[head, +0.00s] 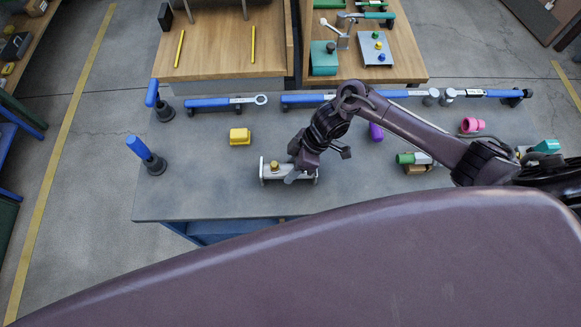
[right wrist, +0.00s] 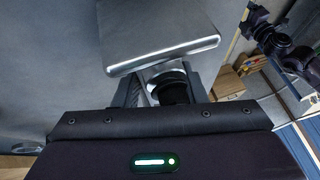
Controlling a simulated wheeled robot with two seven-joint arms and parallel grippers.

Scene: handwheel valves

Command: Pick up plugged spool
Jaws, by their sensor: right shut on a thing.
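The plugged spool (head: 272,172) is a grey metal piece with square end flanges and a brass-coloured knob on top. The fingers partly hide the neck. I cannot see a clear left gripper in the head view.
On the bench (head: 215,200) stand a yellow block (head: 240,136), a purple piece (head: 376,132), a green-ended fitting (head: 405,158), a pink fitting (head: 470,125) and blue-handled tools (head: 210,103). Two blue-handled uprights (head: 140,147) stand at the left. Bench left of the spool is clear.

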